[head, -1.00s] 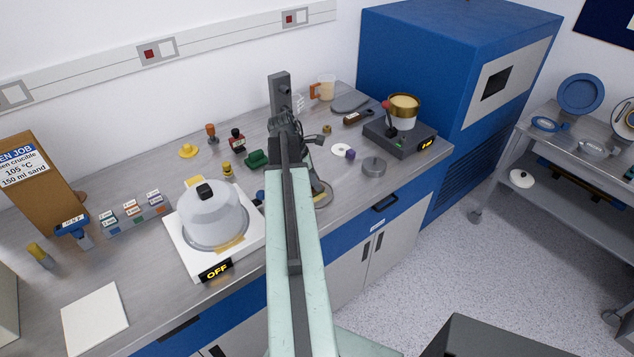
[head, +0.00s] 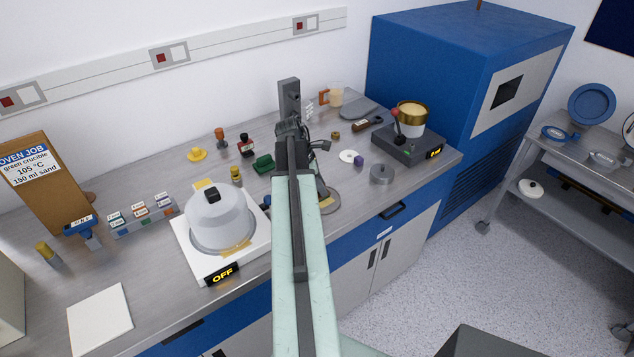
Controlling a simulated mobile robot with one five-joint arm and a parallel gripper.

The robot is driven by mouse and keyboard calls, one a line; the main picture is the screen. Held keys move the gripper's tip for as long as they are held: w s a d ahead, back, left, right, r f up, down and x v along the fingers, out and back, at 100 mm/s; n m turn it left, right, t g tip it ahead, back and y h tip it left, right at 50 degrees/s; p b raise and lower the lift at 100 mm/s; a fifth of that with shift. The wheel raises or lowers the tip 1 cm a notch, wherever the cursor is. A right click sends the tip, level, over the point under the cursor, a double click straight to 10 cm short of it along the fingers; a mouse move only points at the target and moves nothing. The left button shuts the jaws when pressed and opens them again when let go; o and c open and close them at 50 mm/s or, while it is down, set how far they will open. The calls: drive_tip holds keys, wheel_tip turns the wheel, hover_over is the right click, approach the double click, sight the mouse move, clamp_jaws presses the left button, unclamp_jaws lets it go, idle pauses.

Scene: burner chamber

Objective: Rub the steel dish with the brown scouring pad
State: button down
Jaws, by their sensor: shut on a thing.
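The steel dish (head: 334,203) is a shallow round dish on the bench near its front edge, in the head view. My arm hides its left part. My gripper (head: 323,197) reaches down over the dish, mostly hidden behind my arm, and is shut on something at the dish. A small tan-brown patch, which looks like the scouring pad (head: 326,203), shows at the fingertips. I cannot tell how firmly it touches the dish.
A blue oven (head: 425,60) closes the right end.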

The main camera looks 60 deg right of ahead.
drive_tip(key=shift+s+a, duration=0.4)
drive_tip(key=shift+s, duration=0.35)
drive_tip(key=shift+s+a, duration=0.4)
drive_tip(key=shift+s, duration=0.3)
drive_tip(key=shift+s+a, duration=0.4)
drive_tip(key=shift+s, duration=0.35)
drive_tip(key=shift+w+a, duration=0.1)
drive_tip(key=shift+w, duration=0.05)
drive_tip(key=shift+w+d, duration=0.6)
drive_tip(key=shift+w, duration=0.55)
drive_tip(key=shift+w+d, duration=0.6)
drive_tip(key=shift+w, duration=0.5)
drive_tip(key=shift+w+d, duration=0.6)
drive_tip(key=shift+w, duration=0.55)
drive_tip(key=shift+r, duration=0.1)
drive_tip(key=shift+s, duration=0.1)
drive_tip(key=s+a, duration=0.1)
drive_tip(key=s, duration=0.1)
drive_tip(key=shift+s+a, duration=0.35)
drive_tip(key=shift+s, duration=0.05)
drive_tip(key=shift+s+a, duration=0.3)
drive_tip(key=shift+s, duration=0.35)
drive_tip(key=shift+s+a, duration=0.35)
drive_tip(key=shift+s, duration=0.3)
drive_tip(key=shift+s+a, duration=0.3)
drive_tip(key=shift+s, duration=0.35)
